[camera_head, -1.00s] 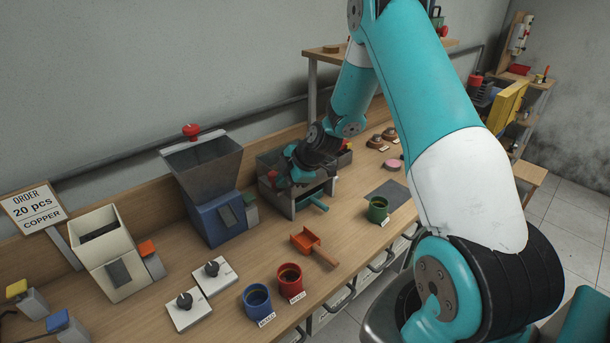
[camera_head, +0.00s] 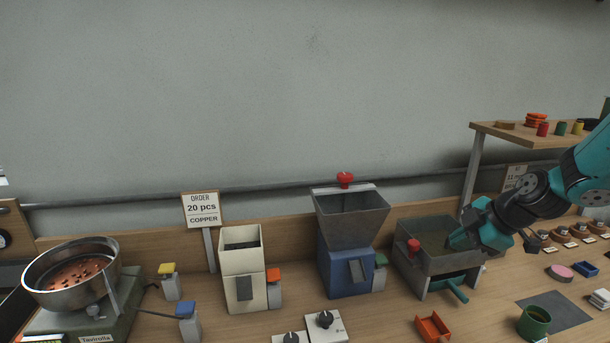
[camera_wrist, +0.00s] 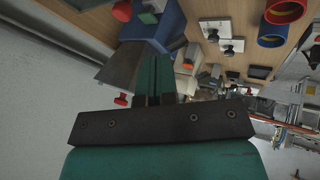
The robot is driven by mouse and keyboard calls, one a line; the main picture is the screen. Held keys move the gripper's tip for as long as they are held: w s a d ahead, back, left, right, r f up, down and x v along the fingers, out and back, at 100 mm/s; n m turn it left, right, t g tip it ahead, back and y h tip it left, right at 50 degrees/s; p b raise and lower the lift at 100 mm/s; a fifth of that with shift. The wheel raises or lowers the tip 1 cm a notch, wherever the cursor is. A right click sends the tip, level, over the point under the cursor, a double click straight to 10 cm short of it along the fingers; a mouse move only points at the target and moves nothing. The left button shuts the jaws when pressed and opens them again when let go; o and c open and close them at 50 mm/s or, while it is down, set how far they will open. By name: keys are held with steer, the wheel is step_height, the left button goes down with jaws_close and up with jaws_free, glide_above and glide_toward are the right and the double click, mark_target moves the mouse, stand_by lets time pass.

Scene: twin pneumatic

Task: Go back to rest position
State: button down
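My gripper (camera_head: 458,241) is at the upper right of the grey metal box in the head view, in front of or over its rim; I cannot tell if it touches. My arm reaches in from the right edge. In the wrist view my gripper's two green fingers (camera_wrist: 155,75) lie side by side, closed, with nothing seen between them. The grey metal box (camera_head: 413,278) has a red knob and a teal handle (camera_head: 456,290) at its front.
Close by stand a blue hopper machine (camera_head: 345,275), a cream dispenser (camera_head: 241,290) and a metal bowl (camera_head: 38,288) of copper pieces. An orange scoop (camera_head: 433,328) and a green cup (camera_head: 534,323) lie to the front. A wooden shelf (camera_head: 515,136) overhangs at right.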

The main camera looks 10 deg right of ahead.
steer(key=s+a+r+m+g, duration=0.1)
steer(key=s+a+r, duration=0.15)
steer(key=a, duration=0.35)
steer(key=s+a+r+m+g+y, duration=0.1)
steer(key=s+a+r, duration=0.1)
steer(key=s+a, duration=0.3)
steer(key=s+a+r+m+g, duration=0.1)
steer(key=s+a+r+m, duration=0.15)
steer(key=a, duration=0.55)
steer(key=s+a+r+m+g, duration=0.1)
steer(key=s+a+m, duration=0.1)
steer(key=s, duration=0.5)
steer(key=s+a+r+m+g, duration=0.2)
steer(key=s+a, duration=0.2)
steer(key=s, duration=0.4)
steer(key=shift+h, duration=0.4)
steer(key=shift+w+a, duration=0.1)
steer(key=shift+a, duration=0.05)
